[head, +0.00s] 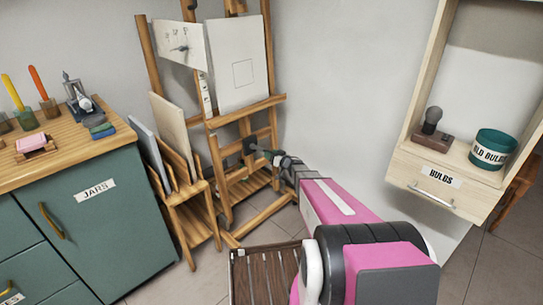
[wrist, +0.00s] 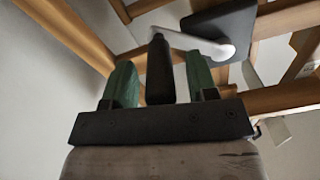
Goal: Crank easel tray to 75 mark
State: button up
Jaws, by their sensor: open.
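The wooden easel (head: 278,128) stands in the corner with a white canvas (head: 237,65) on its tray (head: 246,109). A pale strip with marks (head: 205,97), too small to read, is left of the canvas. The crank shows in the wrist view as a dark plate (wrist: 222,32), a silver arm (wrist: 190,42) and a black handle (wrist: 160,75). My gripper (wrist: 162,80) is open, with its green fingers on either side of the handle and gaps visible at both sides. In the head view my gripper (head: 268,156) is at the easel's crank, partly hidden by my arm.
A wooden rack (head: 190,205) with boards stands left of the easel. A green cabinet (head: 95,225) labelled JARS is farther left. A pale shelf unit with a BULBS drawer (head: 440,183) is at right. A slatted brown surface (head: 262,275) lies low in front.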

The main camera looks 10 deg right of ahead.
jog(key=shift+c, duration=0.4)
grip_shut()
